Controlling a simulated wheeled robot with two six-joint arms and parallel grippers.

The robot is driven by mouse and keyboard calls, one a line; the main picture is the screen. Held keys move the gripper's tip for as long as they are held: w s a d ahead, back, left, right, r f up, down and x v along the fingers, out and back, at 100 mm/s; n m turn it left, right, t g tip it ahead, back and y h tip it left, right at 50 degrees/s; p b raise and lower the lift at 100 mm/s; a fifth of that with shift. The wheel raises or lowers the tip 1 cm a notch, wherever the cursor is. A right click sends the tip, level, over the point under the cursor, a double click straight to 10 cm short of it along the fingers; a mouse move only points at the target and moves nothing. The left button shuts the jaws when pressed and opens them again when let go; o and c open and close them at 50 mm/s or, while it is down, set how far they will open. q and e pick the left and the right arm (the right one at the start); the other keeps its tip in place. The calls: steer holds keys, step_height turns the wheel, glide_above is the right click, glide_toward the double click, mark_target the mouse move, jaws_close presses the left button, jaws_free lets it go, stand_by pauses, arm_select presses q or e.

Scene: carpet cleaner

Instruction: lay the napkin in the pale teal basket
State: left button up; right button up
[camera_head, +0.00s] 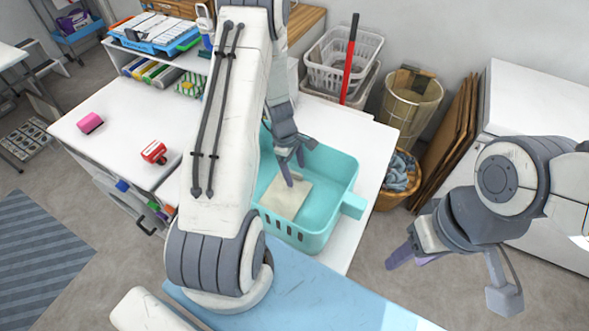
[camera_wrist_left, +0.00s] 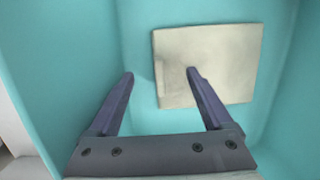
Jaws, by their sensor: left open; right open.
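The pale teal basket (camera_head: 335,190) stands on the white table, with its wall also filling much of the left wrist view (camera_wrist_left: 60,60). The cream napkin (camera_head: 286,197) lies flat and folded inside it, on the basket floor; it also shows in the left wrist view (camera_wrist_left: 225,60). My left gripper (camera_head: 293,170) is inside the basket's opening, above the napkin. Its fingers (camera_wrist_left: 160,75) are apart with nothing between them, and one fingertip overlaps the napkin in the picture. My right gripper (camera_head: 410,260) is open and empty, out past the table's right side.
A pink block (camera_head: 90,123) and a red object (camera_head: 154,152) lie on the table at left. White baskets (camera_head: 345,60) stand behind the teal basket. A wicker basket with cloth (camera_head: 398,172) stands on the floor at right. My left arm hides the table's middle.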

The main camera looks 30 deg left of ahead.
arm_select(q)
steer(key=shift+p+v, duration=2.85)
steer(key=shift+v, duration=0.45)
steer(key=shift+d+r, duration=0.15)
steer(key=s+d+r+m+t+y, duration=0.1)
steer(key=s+d+r+m, duration=0.3)
steer(key=r+m, duration=0.5)
steer(key=s+d+r+m+t+y, duration=0.1)
steer(key=s+d+r+m, duration=0.2)
steer(key=d+r+m, duration=0.45)
steer(key=s+d+f+m+g+b, duration=0.1)
steer(key=s+d+f+m+b, duration=0.2)
steer(key=s+d+m+b, duration=0.2)
steer(key=s+d+f+m+g+b, duration=0.1)
steer(key=s+d+f+m+b, duration=0.2)
steer(key=s+d+b, duration=0.4)
steer(key=s+m+b, duration=0.1)
steer(key=s+b, duration=0.1)
steer(key=shift+s+d+f+m+h+b, duration=0.2)
steer(key=shift+d+f+m+h+b, duration=0.05)
steer(key=shift+d+m+h+b, duration=0.1)
